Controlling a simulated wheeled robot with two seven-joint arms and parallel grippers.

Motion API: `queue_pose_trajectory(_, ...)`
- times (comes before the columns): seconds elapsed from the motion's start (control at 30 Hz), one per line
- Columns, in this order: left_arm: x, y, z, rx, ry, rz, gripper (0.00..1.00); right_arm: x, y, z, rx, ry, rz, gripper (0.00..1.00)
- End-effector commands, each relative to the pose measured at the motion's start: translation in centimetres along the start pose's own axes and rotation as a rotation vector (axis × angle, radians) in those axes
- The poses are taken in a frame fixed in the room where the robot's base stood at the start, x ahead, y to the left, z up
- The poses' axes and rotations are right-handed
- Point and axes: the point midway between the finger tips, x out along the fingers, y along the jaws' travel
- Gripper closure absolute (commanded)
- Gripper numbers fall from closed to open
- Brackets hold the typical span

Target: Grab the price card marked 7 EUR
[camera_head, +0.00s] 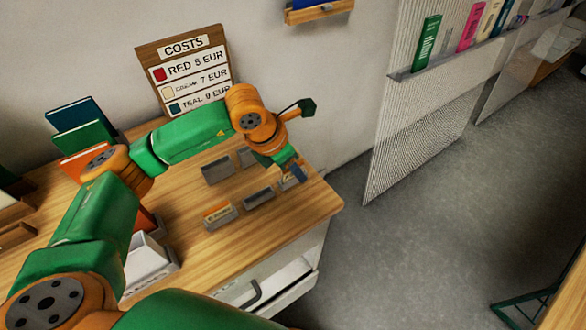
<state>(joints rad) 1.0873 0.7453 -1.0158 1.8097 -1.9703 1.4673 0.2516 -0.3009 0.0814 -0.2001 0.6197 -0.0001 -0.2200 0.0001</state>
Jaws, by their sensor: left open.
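The price cards' figures are too small to read, so I cannot tell which one is marked 7 EUR. A small card with an orange and pale face (217,211) stands in a grey holder at the table's front. My left gripper (291,174) is open and points down at the table's right end, over or beside a grey holder there. A small blue piece shows at its fingertips; I cannot tell whether it is a card. My right gripper is not in view.
Grey holders (217,170) and (259,197) stand on the wooden table (190,262). A costs board (185,72) at the back lists red 5, cream 7 and teal 9 EUR. Books (74,114) stand at left. A mesh panel (425,110) is right, beyond open floor.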

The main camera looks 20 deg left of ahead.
Motion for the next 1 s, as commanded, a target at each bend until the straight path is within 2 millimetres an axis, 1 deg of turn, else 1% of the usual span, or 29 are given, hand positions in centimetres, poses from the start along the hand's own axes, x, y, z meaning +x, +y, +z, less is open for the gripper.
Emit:
queue_pose_trajectory(0.13,0.1,0.0,0.0,0.000,0.000,0.001,0.55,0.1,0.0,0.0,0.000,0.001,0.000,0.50)
queue_pose_trajectory(0.17,0.1,0.0,0.0,0.000,0.000,0.001,0.60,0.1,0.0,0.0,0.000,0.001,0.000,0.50)
queue_pose_trajectory(0.2,0.1,0.0,0.0,0.000,0.000,0.000,0.71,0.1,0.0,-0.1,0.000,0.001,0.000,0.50)
queue_pose_trajectory(0.27,0.0,0.0,0.0,0.000,0.000,0.000,0.87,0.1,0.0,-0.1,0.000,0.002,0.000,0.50)
queue_pose_trajectory(0.3,0.0,0.0,0.0,0.000,0.000,0.000,0.98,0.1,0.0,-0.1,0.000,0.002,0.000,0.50)
queue_pose_trajectory(0.33,0.0,0.0,0.0,0.000,0.000,0.000,1.00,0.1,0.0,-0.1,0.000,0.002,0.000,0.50)
queue_pose_trajectory(0.67,0.0,0.0,0.0,0.000,-0.001,0.001,1.00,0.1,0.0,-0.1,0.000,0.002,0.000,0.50)
queue_pose_trajectory(0.77,-0.4,0.1,0.2,-0.001,-0.002,0.001,1.00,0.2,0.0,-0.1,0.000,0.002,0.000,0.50)
queue_pose_trajectory(0.87,-1.6,0.1,0.8,-0.001,-0.004,0.002,1.00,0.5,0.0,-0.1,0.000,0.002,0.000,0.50)
queue_pose_trajectory(0.93,-3.0,0.0,1.3,0.002,-0.006,0.004,1.00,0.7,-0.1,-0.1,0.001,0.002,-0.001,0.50)
queue_pose_trajectory(0.97,-3.6,-0.5,1.1,0.004,-0.006,0.003,1.00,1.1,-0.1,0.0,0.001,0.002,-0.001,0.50)
queue_pose_trajectory(1.0,-4.7,-1.1,0.9,0.006,-0.007,0.004,1.00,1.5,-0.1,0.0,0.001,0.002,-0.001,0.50)
